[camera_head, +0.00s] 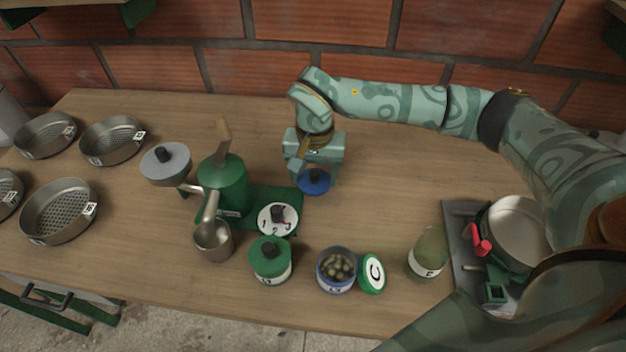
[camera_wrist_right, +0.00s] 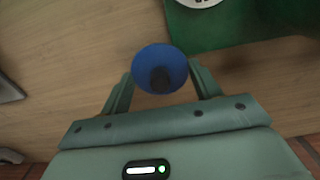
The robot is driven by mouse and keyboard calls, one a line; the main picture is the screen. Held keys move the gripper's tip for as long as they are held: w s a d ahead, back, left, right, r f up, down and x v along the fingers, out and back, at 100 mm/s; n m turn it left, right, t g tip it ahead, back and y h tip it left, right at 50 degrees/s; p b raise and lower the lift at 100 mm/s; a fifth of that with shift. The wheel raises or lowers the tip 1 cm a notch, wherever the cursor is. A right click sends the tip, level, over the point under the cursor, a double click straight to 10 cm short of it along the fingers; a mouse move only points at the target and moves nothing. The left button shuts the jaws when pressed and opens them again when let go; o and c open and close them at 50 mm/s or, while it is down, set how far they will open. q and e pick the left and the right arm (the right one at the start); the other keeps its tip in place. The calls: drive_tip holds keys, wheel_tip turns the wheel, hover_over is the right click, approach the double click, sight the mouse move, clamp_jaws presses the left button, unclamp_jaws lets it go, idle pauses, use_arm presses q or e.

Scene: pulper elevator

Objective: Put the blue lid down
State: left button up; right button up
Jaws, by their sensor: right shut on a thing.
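The blue lid (camera_head: 314,184) is a round lid with a dark knob, near the middle of the table, right of the green pulper's base. My right gripper (camera_head: 315,172) is shut on it from the back. In the right wrist view the lid (camera_wrist_right: 146,60) sits between the two fingers of my gripper (camera_wrist_right: 160,84), with its knob in shadow. I cannot tell whether the lid touches the table. An open jar with a blue rim (camera_head: 322,283) stands nearer the front, holding greenish beans. My left gripper is not in view.
The green pulper (camera_head: 224,185) and its dial (camera_head: 268,222) stand left of the lid. The wooden table (camera_head: 385,185) is bare right of the lid.

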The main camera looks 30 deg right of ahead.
sight(314, 173)
wheel_tip(314, 173, down, 2)
drive_tip(key=shift+f, duration=0.1)
drive_tip(key=shift+c, duration=0.3)
drive_tip(key=o, duration=1)
drive_tip(key=shift+o, duration=0.2)
wheel_tip(314, 173, up, 12)
drive_tip(key=p, duration=0.3)
drive_tip(key=shift+r+p, duration=0.2)
drive_tip(key=shift+p, duration=0.2)
